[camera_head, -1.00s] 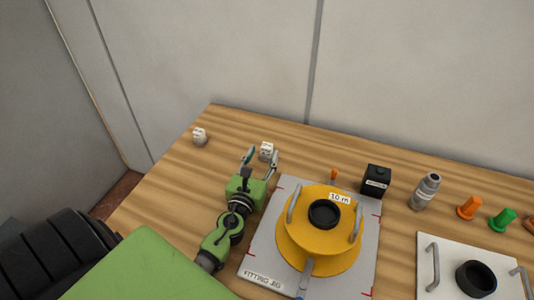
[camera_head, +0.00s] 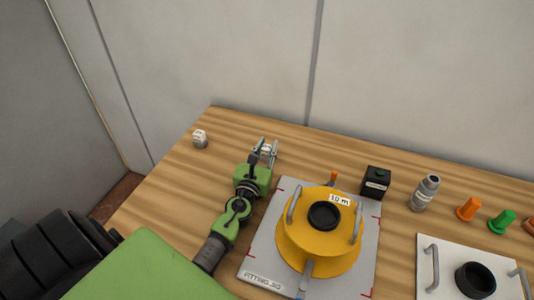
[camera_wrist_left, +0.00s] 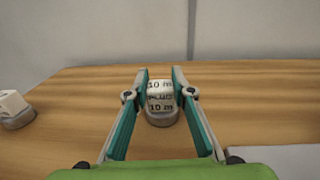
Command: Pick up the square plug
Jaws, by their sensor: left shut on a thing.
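My left gripper (camera_head: 265,151) is shut on a small white plug with a grey base, near the back edge of the wooden table. In the left wrist view the plug (camera_wrist_left: 160,98) sits between the two fingers and its label shows "10 m" twice. Its grey base appears to be at the table surface; I cannot tell whether it is lifted. A second small white plug with a grey base (camera_head: 200,139) stands apart at the far left of the table. My right gripper is not in view.
A grey fitting jig (camera_head: 262,262) bears a yellow round body (camera_head: 318,258) labelled "10 m". A black box (camera_head: 376,183), a grey metal fitting (camera_head: 425,192), and orange (camera_head: 468,208) and green (camera_head: 502,221) pegs stand to the right. A white plate (camera_head: 431,290) has handles.

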